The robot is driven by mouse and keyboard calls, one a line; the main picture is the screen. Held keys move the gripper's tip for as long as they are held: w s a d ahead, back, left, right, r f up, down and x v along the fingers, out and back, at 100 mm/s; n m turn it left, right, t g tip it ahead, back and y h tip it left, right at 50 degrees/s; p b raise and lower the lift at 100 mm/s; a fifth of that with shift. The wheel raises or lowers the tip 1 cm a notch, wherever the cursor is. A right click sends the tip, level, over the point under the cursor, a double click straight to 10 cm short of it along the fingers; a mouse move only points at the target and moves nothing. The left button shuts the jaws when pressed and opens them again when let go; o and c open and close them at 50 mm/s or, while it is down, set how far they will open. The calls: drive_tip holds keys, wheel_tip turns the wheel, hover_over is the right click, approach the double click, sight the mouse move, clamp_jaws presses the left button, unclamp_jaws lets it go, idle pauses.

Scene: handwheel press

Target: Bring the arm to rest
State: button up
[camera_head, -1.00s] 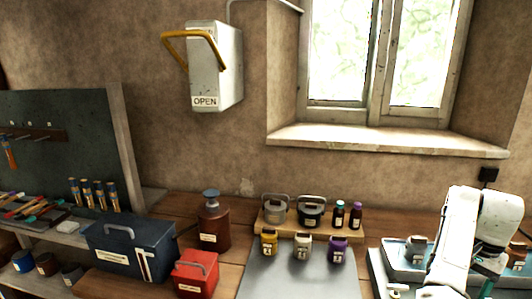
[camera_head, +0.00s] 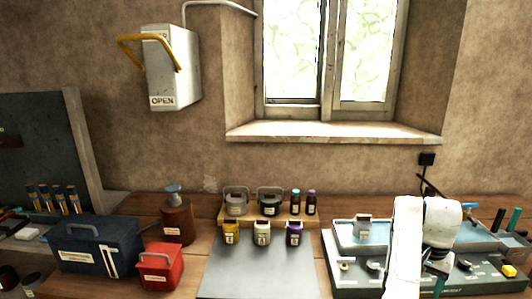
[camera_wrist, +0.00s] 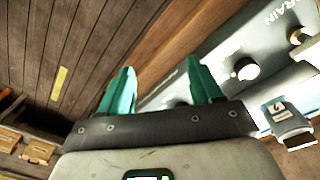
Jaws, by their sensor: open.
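My gripper (camera_wrist: 162,90) shows in the wrist view with its two teal fingers apart and nothing between them. Beyond the fingers lie the wooden bench edge and a grey panel marked DRAIN (camera_wrist: 225,48) with round knobs. In the head view my white arm stands at the right, in front of a tray unit (camera_head: 350,270). A teal part of my gripper (camera_head: 440,262) shows low beside the arm; its fingertips cannot be made out there.
A grey-lidded jar (camera_head: 363,228) stands in the tray. A grey mat (camera_head: 258,270), small jars on a wooden rack (camera_head: 262,222), a red box (camera_head: 160,268) and a blue toolbox (camera_head: 97,247) are on the bench. A wall box marked OPEN (camera_head: 172,70) has a yellow handle.

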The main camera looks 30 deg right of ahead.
drive_tip(key=s+a+f+n+h, duration=0.1)
drive_tip(key=s+a+f+n, duration=0.25)
drive_tip(key=a+f, duration=0.45)
drive_tip(key=s+a+f+n, duration=0.2)
drive_tip(key=s+a+n, duration=0.1)
drive_tip(key=a, duration=0.5)
drive_tip(key=s+a+f+n+y+b, duration=0.1)
drive_tip(key=s+a+f+n, duration=0.1)
drive_tip(key=s+a, duration=0.4)
drive_tip(key=s+a+f+n+t, duration=0.1)
drive_tip(key=s+a+f+n, duration=0.2)
drive_tip(key=a, duration=0.8)
drive_tip(key=shift+s+a+n+y+b, duration=0.35)
drive_tip(key=shift+s+n, duration=0.3)
drive_tip(key=shift+n, duration=0.4)
drive_tip(key=shift+d, duration=0.1)
